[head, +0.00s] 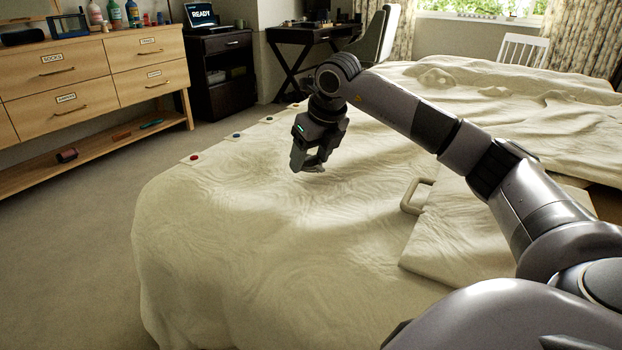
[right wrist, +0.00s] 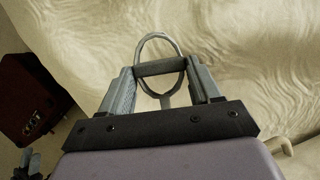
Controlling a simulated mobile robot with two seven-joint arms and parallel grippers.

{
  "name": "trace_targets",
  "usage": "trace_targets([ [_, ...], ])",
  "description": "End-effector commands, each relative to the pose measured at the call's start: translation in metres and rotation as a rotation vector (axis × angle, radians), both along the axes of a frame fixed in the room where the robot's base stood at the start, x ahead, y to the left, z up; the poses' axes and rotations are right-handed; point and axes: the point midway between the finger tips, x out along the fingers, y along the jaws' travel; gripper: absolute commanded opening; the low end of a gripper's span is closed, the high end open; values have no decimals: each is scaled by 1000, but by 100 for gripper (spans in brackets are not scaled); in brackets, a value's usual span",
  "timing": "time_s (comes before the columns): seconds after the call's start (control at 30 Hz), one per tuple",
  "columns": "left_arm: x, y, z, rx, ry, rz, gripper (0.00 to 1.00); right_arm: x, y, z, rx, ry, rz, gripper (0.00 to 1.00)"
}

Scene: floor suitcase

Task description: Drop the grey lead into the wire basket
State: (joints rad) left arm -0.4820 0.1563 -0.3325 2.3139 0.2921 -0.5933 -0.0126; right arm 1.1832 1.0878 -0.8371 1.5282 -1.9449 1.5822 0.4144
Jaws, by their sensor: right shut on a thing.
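My right gripper (head: 309,168) is above the near left part of the cream bed cover, pointing down. In the right wrist view my right gripper (right wrist: 160,80) is shut on a grey looped thing, which looks like the grey lead (right wrist: 143,44). Its rounded loop sticks out past the fingers, and a dark bar crosses between them. In the head view the lead is too small to make out clearly. I cannot identify a wire basket for certain; a small blue framed item (head: 67,26) stands on the dresser. My left gripper is not in view.
The bed (head: 210,240) fills the middle, with small coloured buttons along its left edge. A labelled wooden dresser (head: 95,75) stands at left, beside a black cabinet (head: 222,75). The wrist view shows a dark red box (right wrist: 28,90).

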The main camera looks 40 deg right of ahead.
Motion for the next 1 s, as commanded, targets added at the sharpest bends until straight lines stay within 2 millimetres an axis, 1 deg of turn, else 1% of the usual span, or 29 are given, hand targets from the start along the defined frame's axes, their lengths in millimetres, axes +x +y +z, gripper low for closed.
trace_targets([
  [0.2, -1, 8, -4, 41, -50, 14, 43, -1, -1, -33, -1, 3, 0, 33],
  [0.27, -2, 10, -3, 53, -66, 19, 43, 0, -1, -40, -1, 1, 0, 33],
  [0.33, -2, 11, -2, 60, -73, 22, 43, 0, 0, -42, -1, 0, 0, 33],
  [0.57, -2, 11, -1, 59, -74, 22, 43, 0, 0, -41, 0, 0, 0, 33],
  [0.67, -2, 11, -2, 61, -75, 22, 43, 0, 0, -44, 0, 0, 0, 33],
  [0.7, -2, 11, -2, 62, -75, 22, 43, 0, 0, -44, 0, 0, 0, 72],
  [0.73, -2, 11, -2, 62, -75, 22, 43, 0, 0, -44, 0, 0, 0, 82],
  [0.77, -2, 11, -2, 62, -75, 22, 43, 0, 0, -44, 0, 0, 0, 88],
  [1.0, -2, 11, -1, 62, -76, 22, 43, 0, 0, -43, 0, 0, 0, 88],
])
